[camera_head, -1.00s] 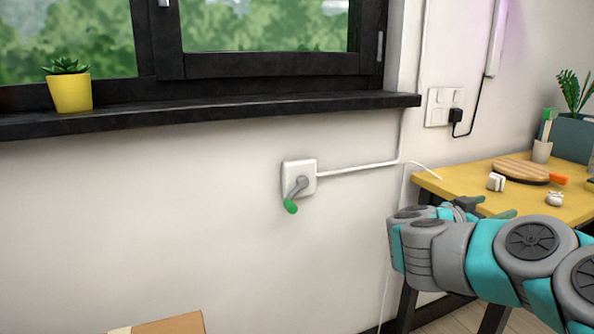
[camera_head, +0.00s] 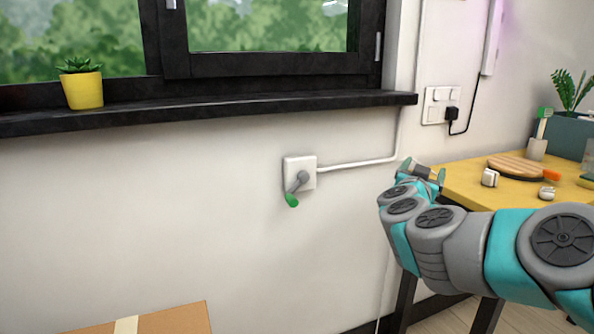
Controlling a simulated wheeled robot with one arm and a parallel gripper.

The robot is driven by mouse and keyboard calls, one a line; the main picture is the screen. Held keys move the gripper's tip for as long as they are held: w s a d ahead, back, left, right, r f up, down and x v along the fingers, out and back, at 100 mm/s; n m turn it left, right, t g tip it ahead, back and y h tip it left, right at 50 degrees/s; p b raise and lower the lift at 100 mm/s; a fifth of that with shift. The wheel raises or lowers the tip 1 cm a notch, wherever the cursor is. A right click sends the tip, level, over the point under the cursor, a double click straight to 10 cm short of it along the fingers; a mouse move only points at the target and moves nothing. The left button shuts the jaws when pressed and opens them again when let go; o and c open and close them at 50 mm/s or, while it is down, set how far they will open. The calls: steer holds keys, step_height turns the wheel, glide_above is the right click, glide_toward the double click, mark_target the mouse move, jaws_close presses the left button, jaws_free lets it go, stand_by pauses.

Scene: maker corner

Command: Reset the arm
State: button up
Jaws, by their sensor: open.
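My arm comes in from the right edge and reaches left past the front of the yellow table. My gripper (camera_head: 424,172) is at its end, near the table's left corner, with its fingers raised and apart. I see nothing between the fingers. The gripper is to the right of the white wall box (camera_head: 300,162) with its green-tipped crank handle (camera_head: 292,199), and apart from it. Part of the gripper is hidden behind my own wrist.
The yellow table (camera_head: 468,193) holds a round wooden board (camera_head: 516,166), small white items (camera_head: 490,178) and a cup (camera_head: 537,149). A cardboard box (camera_head: 170,322) is at the bottom left. A black sill (camera_head: 230,106) with a yellow pot (camera_head: 83,91) juts out above.

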steer(key=s+a+f+n+y, duration=0.1)
steer(key=s+a+n+y, duration=0.1)
steer(key=a+n+y, duration=0.5)
steer(key=s+a+f+y, duration=0.1)
steer(key=a+y, duration=0.3)
steer(key=a, duration=0.7)
steer(key=s+a+f+n+g+y, duration=0.4)
steer(key=s+a+f, duration=0.3)
steer(key=s+f, duration=0.15)
steer(key=s+d+f+g+h, duration=0.1)
steer(key=s+f+g, duration=0.4)
steer(key=s, duration=0.4)
steer(key=s+d+f+g+h, duration=0.1)
steer(key=s+d+f+g, duration=0.15)
steer(key=s+f, duration=0.5)
steer(key=s+d+f+m+g+h, duration=0.1)
steer(key=s+d+f+g, duration=0.1)
steer(key=s, duration=0.7)
steer(key=s+d+f+m+g+h, duration=0.1)
steer(key=s+d+g, duration=0.3)
steer(key=s, duration=0.5)
steer(key=shift+s+d+f+m+h, duration=0.15)
steer(key=shift+d+f+m+h, duration=0.25)
steer(key=shift+d+h, duration=0.3)
